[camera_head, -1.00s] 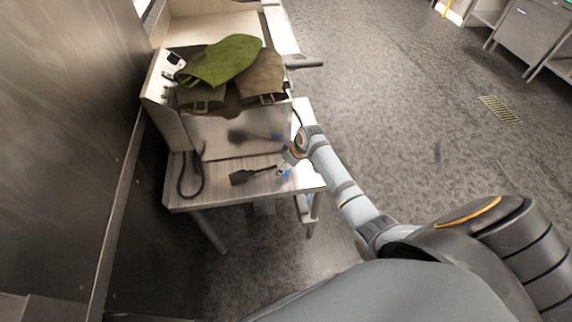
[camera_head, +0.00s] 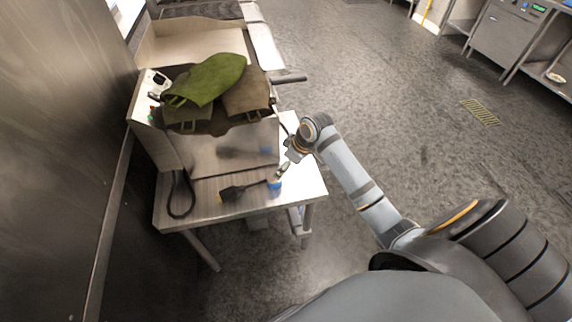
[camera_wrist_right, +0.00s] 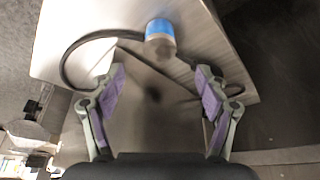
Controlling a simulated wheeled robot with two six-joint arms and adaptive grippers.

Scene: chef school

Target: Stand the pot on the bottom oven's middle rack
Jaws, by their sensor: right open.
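I see no pot and cannot make out a bottom oven or its rack in these frames. My right gripper (camera_head: 284,170) is over the near right part of a small table, close to a small jar with a blue band (camera_head: 274,187). In the right wrist view my right gripper (camera_wrist_right: 159,82) is open, with nothing between its purple-padded fingers. The blue-banded jar (camera_wrist_right: 160,42) shows ahead of the fingertips there, apart from them. My left gripper is not in view.
The table (camera_head: 300,188) bears a boxy metal appliance (camera_head: 240,150) with green and brown oven mitts (camera_head: 208,80) on top. A dark brush (camera_head: 240,191) lies in front. A steel wall (camera_head: 60,150) stands close at left. Open floor (camera_head: 400,110) lies to the right.

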